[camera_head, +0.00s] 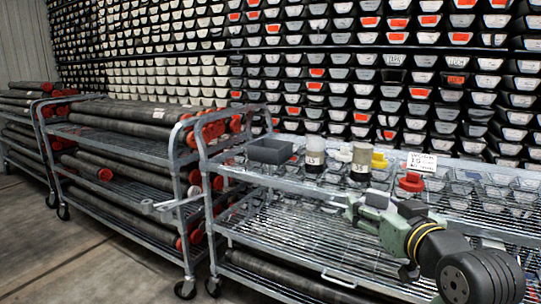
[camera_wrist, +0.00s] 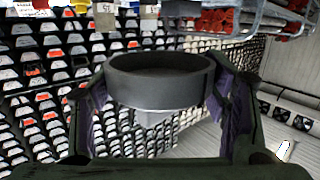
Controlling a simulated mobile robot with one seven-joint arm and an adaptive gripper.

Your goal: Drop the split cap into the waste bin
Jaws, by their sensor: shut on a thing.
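My gripper (camera_wrist: 158,96) is shut on a black round cap (camera_wrist: 155,88), with one finger on each side of it in the wrist view. A thin line runs down the cap's wall near its right side and may be the split. In the head view my gripper (camera_head: 362,206) is over the right-hand wire cart, and the cap cannot be made out there. A dark grey open box (camera_head: 270,151) stands at the left of that cart's top shelf; it may be the waste bin, but I cannot tell for sure.
Two labelled containers (camera_head: 315,156), a yellow cap (camera_head: 379,160), a red cap (camera_head: 411,182) and a written card (camera_head: 421,162) stand on the cart top (camera_head: 290,185) among clear trays. Carts with dark tubes (camera_head: 120,120) stand at left. Bare floor shows at front left.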

